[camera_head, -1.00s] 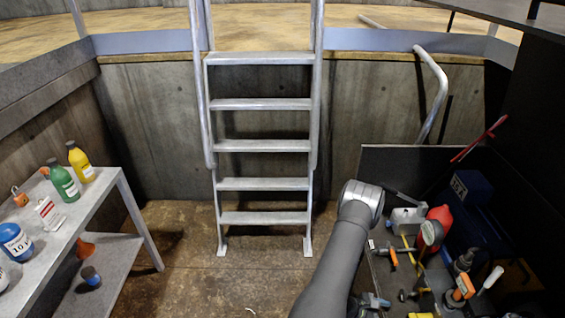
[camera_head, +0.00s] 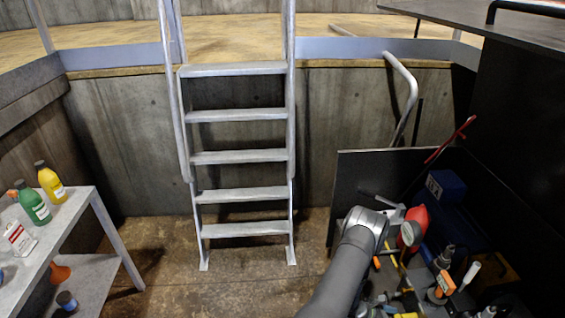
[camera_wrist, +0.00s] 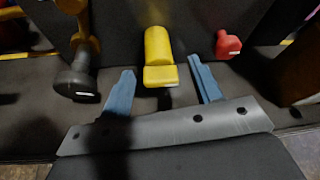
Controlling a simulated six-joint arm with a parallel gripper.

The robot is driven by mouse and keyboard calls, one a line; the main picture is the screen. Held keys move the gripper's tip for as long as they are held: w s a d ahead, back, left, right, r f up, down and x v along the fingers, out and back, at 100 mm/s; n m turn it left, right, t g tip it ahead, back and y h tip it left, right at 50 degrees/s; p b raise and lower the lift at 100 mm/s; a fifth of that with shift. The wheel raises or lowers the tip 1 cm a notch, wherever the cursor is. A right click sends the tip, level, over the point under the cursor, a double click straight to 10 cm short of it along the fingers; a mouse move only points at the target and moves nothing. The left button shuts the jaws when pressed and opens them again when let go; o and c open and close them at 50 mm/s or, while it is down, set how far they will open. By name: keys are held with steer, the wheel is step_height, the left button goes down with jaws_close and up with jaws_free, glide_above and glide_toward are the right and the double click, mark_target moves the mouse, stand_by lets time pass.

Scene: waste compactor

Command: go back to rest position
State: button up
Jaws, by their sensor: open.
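My gripper (camera_wrist: 160,68) shows in the wrist view with its two blue fingers spread apart. Nothing is clamped between them. A yellow block with a rounded top (camera_wrist: 158,50) appears beyond the gap between the fingertips; I cannot tell how far off it is. In the head view my grey arm reaches up from the bottom edge and bends beside the tool bin.
A dark bin (camera_head: 345,180) of tools, with a red bottle (camera_head: 413,226), stands at right. A metal shelf (camera_head: 118,235) with bottles is at left. A ladder (camera_head: 237,157) stands against the concrete wall. The wrist view shows a red knob (camera_wrist: 228,45) and a black-ended tool (camera_wrist: 77,82).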

steer(key=shift+w+n+g, duration=0.1)
steer(key=shift+n+g, duration=0.3)
steer(key=shift+n, duration=0.1)
steer(key=v, duration=1.7)
steer(key=shift+a, duration=0.2)
